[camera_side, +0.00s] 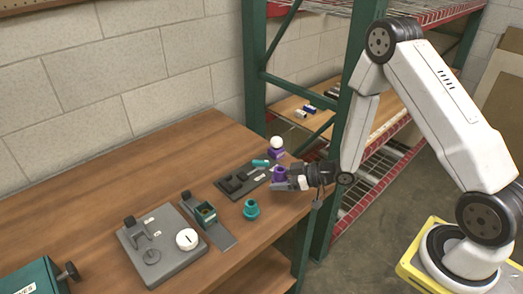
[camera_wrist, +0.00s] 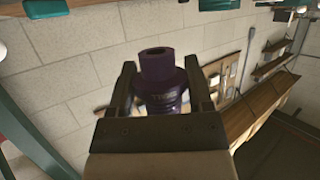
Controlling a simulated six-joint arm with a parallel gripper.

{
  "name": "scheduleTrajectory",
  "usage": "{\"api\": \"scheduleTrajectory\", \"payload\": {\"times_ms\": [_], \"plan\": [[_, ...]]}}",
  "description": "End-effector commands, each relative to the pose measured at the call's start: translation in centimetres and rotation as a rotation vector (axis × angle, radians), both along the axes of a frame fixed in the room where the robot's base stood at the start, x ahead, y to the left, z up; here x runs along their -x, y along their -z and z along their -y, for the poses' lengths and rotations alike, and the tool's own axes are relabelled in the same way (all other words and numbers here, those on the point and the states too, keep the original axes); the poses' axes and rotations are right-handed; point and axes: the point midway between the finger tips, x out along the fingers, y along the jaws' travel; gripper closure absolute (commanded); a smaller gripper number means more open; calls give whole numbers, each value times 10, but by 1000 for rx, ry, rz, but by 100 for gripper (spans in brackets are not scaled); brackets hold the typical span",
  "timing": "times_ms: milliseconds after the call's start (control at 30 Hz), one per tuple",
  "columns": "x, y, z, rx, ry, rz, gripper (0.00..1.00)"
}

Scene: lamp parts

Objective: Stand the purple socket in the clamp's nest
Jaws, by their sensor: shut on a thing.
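My gripper (camera_side: 279,181) is shut on the purple socket (camera_side: 279,172), holding it over the far right part of the workbench. In the wrist view, the purple socket (camera_wrist: 158,68) sits between the two dark fingers of my gripper (camera_wrist: 160,84), its open round end showing. The likely clamp is a grey base (camera_side: 222,238) with a dark post at one end and a box-like nest (camera_side: 206,211) in the middle. The nest is to the left of my gripper and apart from the socket. Its inside is too small to read clearly.
A teal socket (camera_side: 251,209) stands between clamp and gripper. A dark fixture (camera_side: 240,179) lies behind, with a teal piece (camera_side: 261,163) by it. A white ball (camera_side: 277,142) tops another purple part (camera_side: 276,154). A grey plate (camera_side: 153,258) and teal box (camera_side: 32,279) are left.

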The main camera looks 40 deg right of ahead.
Motion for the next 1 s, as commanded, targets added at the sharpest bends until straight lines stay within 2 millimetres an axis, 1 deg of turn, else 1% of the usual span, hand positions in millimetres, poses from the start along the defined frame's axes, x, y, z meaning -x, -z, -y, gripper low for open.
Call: {"api": "scheduleTrajectory", "payload": {"times_ms": [167, 400, 500, 833, 1000], "plan": [[0, 11, 0, 0, 0, -1, 94], [0, 34, 0, 0, 0, -1, 94], [0, 40, 0, 0, 0, 0, 94], [0, 46, 0, -1, 0, -1, 94], [0, 57, 0, 0, 0, -1, 94]]}}
